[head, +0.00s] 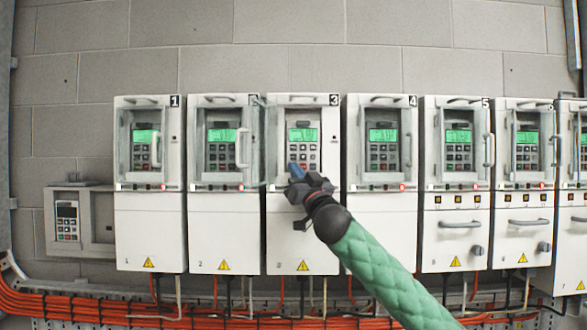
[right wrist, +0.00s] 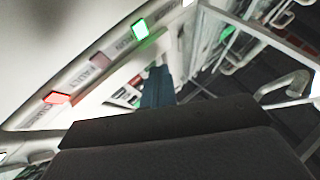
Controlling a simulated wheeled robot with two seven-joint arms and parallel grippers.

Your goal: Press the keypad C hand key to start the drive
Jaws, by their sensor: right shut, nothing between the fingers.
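My right gripper (head: 296,170) is shut and empty, its blue fingertips in front of the lower keys of the keypad (head: 303,148) on drive 3 (head: 303,230). That keypad has a lit green screen and rows of small keys; the gripper hides part of its lower left. I cannot tell whether the fingertips touch a key. No letter C or hand-key marking is legible. In the right wrist view the blue fingers (right wrist: 157,88) reach toward the drive's front, beside a lit green lamp (right wrist: 140,29) near "RUN" and a lit red lamp (right wrist: 57,98) near "CHARGE". My left gripper is out of view.
Similar numbered drives stand close on both sides, including drive 2 (head: 222,230) and drive 4 (head: 382,235), with keypads behind clear covers and protruding handles. A small keypad box (head: 95,220) hangs at far left. Orange cables (head: 90,308) run below.

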